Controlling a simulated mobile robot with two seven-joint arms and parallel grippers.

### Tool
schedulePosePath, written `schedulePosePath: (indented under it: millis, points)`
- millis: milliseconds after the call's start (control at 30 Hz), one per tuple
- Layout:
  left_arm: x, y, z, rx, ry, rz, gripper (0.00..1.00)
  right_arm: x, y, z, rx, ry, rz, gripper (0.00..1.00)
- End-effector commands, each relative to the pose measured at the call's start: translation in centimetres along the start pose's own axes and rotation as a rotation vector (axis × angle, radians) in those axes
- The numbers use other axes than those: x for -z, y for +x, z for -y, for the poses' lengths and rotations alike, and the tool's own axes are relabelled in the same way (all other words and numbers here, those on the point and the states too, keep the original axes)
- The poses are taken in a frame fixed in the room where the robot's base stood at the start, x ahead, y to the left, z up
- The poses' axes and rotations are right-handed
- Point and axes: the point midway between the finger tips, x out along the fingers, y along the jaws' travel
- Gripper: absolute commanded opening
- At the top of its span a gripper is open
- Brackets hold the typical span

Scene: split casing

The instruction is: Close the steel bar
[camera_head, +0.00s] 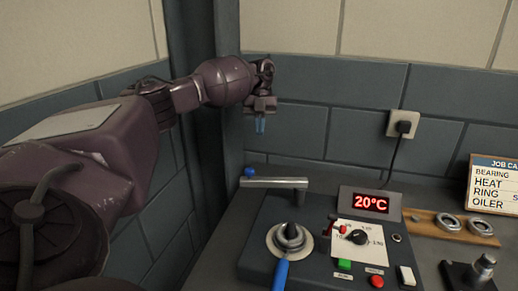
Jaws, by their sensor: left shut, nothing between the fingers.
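The steel bar (272,183) lies level at the back left of the dark heater casing. Its right end sits over a short upright post (301,198), and its left end sticks out past the casing. A blue knob (249,172) stands on that left end. The bar does not lie over the front post (291,232), which has a metal ring around its foot. My left gripper (260,125) hangs above and behind the bar, against the wall in the picture, with its blue fingertips together and empty. It appears apart from the bar. My right gripper is not in view.
A blue handle (280,275) points forward from the front post. A wooden rack with rings (425,218) and a job card (494,184) stand right. A dark upright column (215,150) is left.

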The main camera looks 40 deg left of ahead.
Motion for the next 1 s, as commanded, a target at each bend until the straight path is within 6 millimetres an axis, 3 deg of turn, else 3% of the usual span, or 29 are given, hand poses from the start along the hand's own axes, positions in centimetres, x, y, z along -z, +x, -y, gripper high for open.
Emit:
schedulePosePath:
  millis: [567, 733, 1000]
  points:
    - [0.2, 9.5, 0.0, 0.001, 0.003, -0.001, 0.0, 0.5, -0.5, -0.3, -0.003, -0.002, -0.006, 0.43]
    - [2.2, 9.8, -0.1, 0.001, 0.003, 0.002, 0.0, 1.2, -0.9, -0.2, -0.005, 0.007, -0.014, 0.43]
    - [3.7, 10.5, 0.0, 0.002, 0.001, 0.001, 0.0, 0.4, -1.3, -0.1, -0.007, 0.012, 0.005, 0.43]
